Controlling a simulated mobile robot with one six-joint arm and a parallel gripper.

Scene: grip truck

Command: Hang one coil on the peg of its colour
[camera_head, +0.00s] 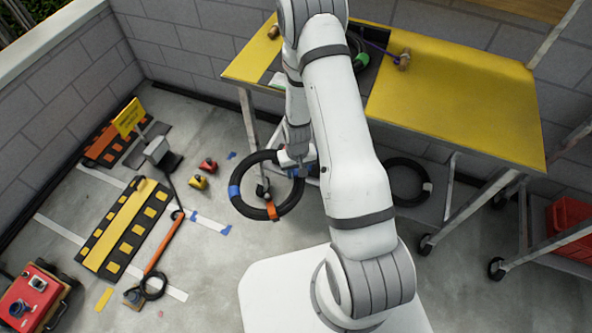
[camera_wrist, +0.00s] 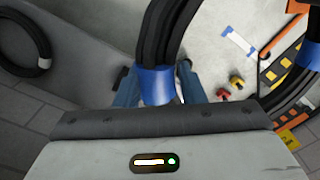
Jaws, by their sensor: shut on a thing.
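My gripper (camera_head: 297,168) is shut on a black coil (camera_head: 247,207) with blue bands and an orange band. In the wrist view, my gripper's blue fingers (camera_wrist: 157,88) stand on either side of a blue band of the held coil (camera_wrist: 162,45). A second black coil (camera_head: 392,190) with a pale band lies on the grey surface below the table; it also shows in the wrist view (camera_wrist: 40,38). Something dark and green (camera_head: 361,61) lies on the table, partly hidden by my arm. I cannot make out a matching coloured peg.
The yellow-topped table (camera_head: 455,110) stands behind and right of my arm. A yellow-and-black ramp (camera_head: 125,225), a yellow sign (camera_head: 130,117), an orange-handled tool (camera_head: 165,240) and a red box (camera_head: 30,297) are on the left floor. A red crate (camera_head: 570,225) is at right.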

